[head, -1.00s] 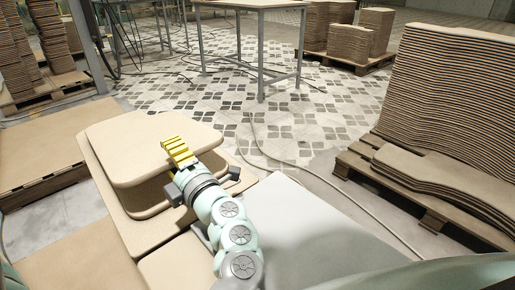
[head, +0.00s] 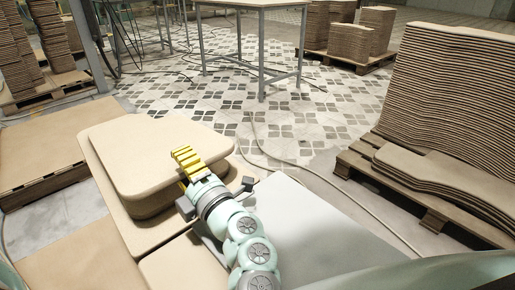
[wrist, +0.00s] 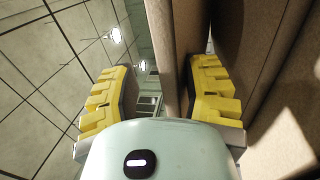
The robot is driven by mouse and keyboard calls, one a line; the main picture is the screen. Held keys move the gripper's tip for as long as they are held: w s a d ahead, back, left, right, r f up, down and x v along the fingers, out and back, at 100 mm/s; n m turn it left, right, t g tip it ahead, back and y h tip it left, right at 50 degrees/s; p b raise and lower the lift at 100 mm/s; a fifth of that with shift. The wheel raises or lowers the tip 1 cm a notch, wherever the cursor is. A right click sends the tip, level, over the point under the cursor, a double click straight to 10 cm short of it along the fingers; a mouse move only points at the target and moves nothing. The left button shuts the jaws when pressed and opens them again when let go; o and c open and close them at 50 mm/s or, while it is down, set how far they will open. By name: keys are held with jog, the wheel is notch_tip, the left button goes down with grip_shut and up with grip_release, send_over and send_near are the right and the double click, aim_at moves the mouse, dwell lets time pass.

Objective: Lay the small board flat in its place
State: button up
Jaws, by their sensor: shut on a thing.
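The small board (head: 140,150) is tan with rounded corners. It lies roughly level over a stack of similar curved boards (head: 112,205) at the left in the head view. My gripper (head: 186,162), with yellow fingers, is shut on its near right edge. In the wrist view the board's edge (wrist: 172,50) stands between the two yellow fingers (wrist: 160,95). The board covers most of the stack's top. I cannot tell whether it touches the board below.
A pale flat surface (head: 310,225) lies right of my arm. Pallets of stacked wavy boards stand at the right (head: 450,90) and back (head: 350,35). A low board stack (head: 45,150) is at the left. A metal-legged table (head: 262,45) stands behind on tiled floor.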

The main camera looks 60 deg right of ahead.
jog(key=o, duration=0.7)
jog(key=shift+f, duration=0.2)
jog(key=shift+w, duration=0.1)
